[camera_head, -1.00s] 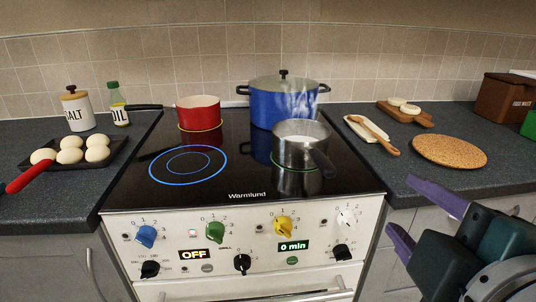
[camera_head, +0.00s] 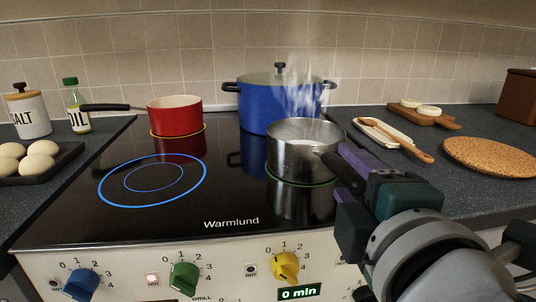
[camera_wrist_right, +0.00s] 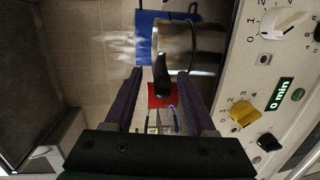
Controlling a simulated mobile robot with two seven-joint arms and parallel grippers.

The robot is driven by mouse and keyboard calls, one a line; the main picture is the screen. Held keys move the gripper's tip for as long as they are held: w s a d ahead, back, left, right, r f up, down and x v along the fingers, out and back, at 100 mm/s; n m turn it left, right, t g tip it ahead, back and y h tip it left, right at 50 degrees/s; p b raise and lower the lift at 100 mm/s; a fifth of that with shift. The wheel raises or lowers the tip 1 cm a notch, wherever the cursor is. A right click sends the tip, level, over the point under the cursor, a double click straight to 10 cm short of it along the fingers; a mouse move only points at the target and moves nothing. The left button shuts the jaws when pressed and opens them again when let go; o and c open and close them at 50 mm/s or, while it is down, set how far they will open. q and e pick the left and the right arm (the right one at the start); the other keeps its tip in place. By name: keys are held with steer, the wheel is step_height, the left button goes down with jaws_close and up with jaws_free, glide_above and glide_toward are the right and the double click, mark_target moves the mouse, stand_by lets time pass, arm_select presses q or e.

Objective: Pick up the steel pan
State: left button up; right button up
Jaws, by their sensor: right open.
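The steel pan (camera_head: 294,153) stands upright on the front right of the glass hob, inside a green lit ring, with steam above it. Its dark handle (camera_head: 336,170) points toward me and to the right. My right gripper (camera_head: 347,172) is open at the handle, its purple fingers partly covering the handle's end. In the right wrist view the handle (camera_wrist_right: 162,76) lies in the gap between the open fingers (camera_wrist_right: 162,92), with space on both sides. The pan's wall (camera_wrist_right: 190,42) shows beyond them. My left gripper is not in view.
A lidded blue pot (camera_head: 272,102) stands close behind the pan. A red saucepan (camera_head: 174,117) is at the back left. Right of the hob are a wooden spoon (camera_head: 404,142) on a white rest and a round cork mat (camera_head: 491,157). The front left ring (camera_head: 153,179) is empty.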

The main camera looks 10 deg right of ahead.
mark_target(338, 160)
steer(key=w, duration=0.5)
steer(key=shift+d+f, duration=0.2)
steer(key=shift+f, duration=0.2)
steer(key=shift+s, duration=0.1)
jaws_close()
stand_by(0.8)
steer(key=shift+r, duration=0.15)
